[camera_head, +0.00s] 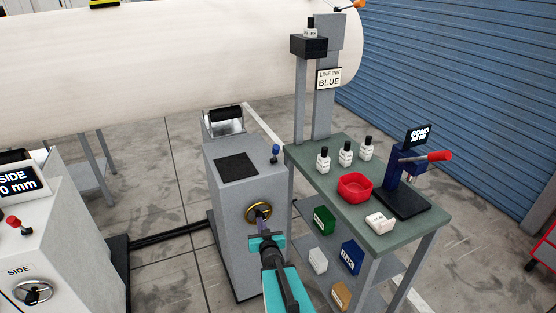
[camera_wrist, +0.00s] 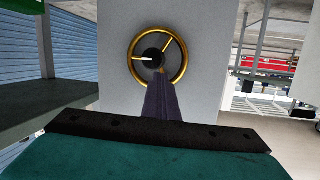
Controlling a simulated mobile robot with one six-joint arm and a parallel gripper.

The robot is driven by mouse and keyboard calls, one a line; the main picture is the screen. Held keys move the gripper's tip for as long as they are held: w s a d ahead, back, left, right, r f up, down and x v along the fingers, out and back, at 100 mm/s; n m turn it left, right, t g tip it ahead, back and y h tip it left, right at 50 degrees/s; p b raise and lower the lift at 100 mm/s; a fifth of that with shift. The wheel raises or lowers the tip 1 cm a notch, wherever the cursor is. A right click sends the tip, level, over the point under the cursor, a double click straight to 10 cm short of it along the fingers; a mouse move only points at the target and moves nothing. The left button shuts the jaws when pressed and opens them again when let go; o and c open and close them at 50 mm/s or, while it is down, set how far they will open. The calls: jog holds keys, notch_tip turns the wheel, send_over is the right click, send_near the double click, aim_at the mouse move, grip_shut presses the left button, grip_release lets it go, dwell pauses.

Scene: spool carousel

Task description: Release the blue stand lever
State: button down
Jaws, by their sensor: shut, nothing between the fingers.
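A grey stand (camera_head: 232,205) stands in the middle of the head view, with a small blue-knobbed lever (camera_head: 275,153) upright at its top right edge. A brass handwheel (camera_head: 250,214) is on its front face. In the wrist view the handwheel (camera_wrist: 171,43) is straight ahead, with a dark hub and a pale mark. My gripper (camera_head: 263,217) is shut and empty, its fingertips at the lower part of the wheel. In the wrist view my gripper (camera_wrist: 160,80) overlaps the wheel's lower rim; I cannot tell if it touches. The lever is not in the wrist view.
A green-topped table (camera_head: 325,165) to the right holds white bottles, a red bowl (camera_head: 355,187) and a dark blue press (camera_head: 402,180) with a red handle. A large white roll (camera_head: 150,65) spans above left. A side console (camera_head: 60,240) stands at left.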

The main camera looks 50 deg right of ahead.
jog(key=s+d+r+t+h, duration=0.2)
jog(key=s+d+r, duration=0.1)
jog(key=r, duration=0.5)
jog(key=s+d+r+t+h, duration=0.2)
jog(key=s+d+r, duration=0.1)
jog(key=r, duration=0.5)
jog(key=shift+d+r+t+p, duration=0.35)
jog(key=shift+d+r+t, duration=0.05)
jog(key=shift+d, duration=0.5)
jog(key=shift+w+d+b, duration=0.1)
jog(key=shift+w+b, duration=0.1)
jog(key=shift+b, duration=0.2)
jog(key=b+x, duration=0.5)
jog(key=b, duration=0.1)
jog(key=shift+f, duration=0.15)
jog(key=b, duration=0.3)
jog(key=shift+w+d, duration=0.2)
jog(key=shift+w, duration=0.2)
jog(key=w+b, duration=0.1)
jog(key=b, duration=0.4)
jog(key=shift+d+r, duration=0.3)
jog(key=shift+r, duration=0.1)
